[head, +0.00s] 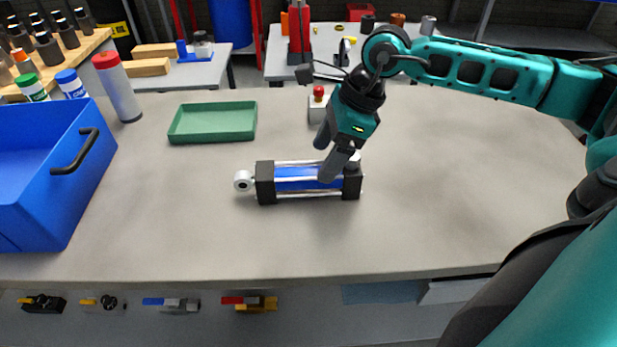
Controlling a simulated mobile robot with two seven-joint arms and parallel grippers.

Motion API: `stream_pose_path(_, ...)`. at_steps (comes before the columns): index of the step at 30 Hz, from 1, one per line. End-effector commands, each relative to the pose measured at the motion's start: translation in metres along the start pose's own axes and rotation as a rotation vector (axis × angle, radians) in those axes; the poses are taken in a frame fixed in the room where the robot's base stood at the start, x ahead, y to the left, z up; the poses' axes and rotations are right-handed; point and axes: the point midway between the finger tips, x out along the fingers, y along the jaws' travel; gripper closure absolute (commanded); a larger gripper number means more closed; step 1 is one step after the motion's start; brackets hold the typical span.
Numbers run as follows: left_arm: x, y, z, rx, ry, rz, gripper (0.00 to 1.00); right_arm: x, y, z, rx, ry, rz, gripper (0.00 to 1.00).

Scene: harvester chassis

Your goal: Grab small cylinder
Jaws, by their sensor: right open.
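A small cylinder (290,179) with a blue body, black end blocks and silver rods lies on the grey table. Its rod eye points left. My right gripper (326,160) is over the cylinder's right part, with its fingers pointing down. The fingers are open and partly hide the blue body and the right end block. I cannot tell whether they touch the cylinder. My left gripper is not in view.
A green tray (212,138) is behind and left of the cylinder. A blue bin (85,185) stands at the left. A red-capped bottle (118,88) is behind it. The table's front and right are clear.

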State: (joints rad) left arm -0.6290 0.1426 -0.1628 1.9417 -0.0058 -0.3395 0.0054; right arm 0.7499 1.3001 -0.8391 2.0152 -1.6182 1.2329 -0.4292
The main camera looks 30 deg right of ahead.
Motion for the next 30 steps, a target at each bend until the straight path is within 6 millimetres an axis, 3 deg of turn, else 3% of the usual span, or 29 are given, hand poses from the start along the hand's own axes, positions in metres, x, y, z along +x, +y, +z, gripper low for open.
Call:
stream_pose_path(10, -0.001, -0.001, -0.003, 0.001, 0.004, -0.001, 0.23, 0.045, 0.001, 0.007, 0.000, 0.000, 0.002, 0.22)
stream_pose_path(20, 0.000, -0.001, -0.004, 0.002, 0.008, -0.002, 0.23, 0.052, 0.000, 0.006, 0.000, 0.000, -0.001, 0.22)
stream_pose_path(30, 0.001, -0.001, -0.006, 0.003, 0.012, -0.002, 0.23, 0.052, 0.000, 0.006, 0.000, 0.000, -0.001, 0.55)
